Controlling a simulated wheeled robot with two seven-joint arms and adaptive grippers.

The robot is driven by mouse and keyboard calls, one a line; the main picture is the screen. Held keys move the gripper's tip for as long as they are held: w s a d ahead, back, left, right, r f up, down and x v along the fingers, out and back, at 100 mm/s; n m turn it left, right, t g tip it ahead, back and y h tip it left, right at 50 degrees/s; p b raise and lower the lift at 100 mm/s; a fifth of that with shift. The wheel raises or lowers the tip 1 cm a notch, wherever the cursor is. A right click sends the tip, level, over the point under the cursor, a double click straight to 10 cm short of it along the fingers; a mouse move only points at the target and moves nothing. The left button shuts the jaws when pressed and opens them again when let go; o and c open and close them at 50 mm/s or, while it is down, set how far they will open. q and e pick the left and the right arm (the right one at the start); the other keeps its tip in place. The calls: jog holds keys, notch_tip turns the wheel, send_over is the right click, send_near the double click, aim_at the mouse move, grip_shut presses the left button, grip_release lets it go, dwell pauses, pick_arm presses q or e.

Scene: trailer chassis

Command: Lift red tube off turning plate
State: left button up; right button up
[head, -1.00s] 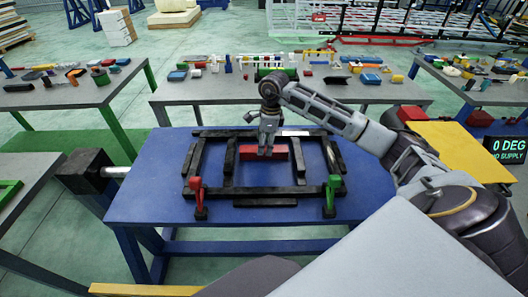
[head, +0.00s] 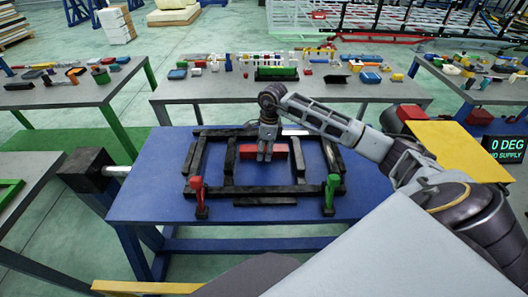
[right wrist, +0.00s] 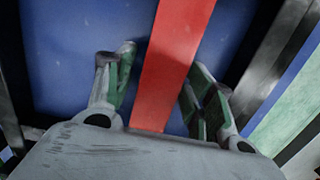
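The red tube (head: 280,152) lies on the blue turning plate (head: 150,195), inside a dark rectangular frame (head: 265,190). In the right wrist view the red tube (right wrist: 172,70) runs between the two fingers of my right gripper (right wrist: 160,75). My left gripper is not in view.
A red-handled clamp (head: 197,190) and a green-handled clamp (head: 331,188) stand at the frame's front corners. Tables with parts (head: 300,92) stand behind. A yellow panel (head: 455,148) lies to the right. The plate's left side is bare.

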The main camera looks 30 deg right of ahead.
grip_shut()
jog(key=shift+r+b, duration=0.9)
jog(key=shift+r, duration=4.15)
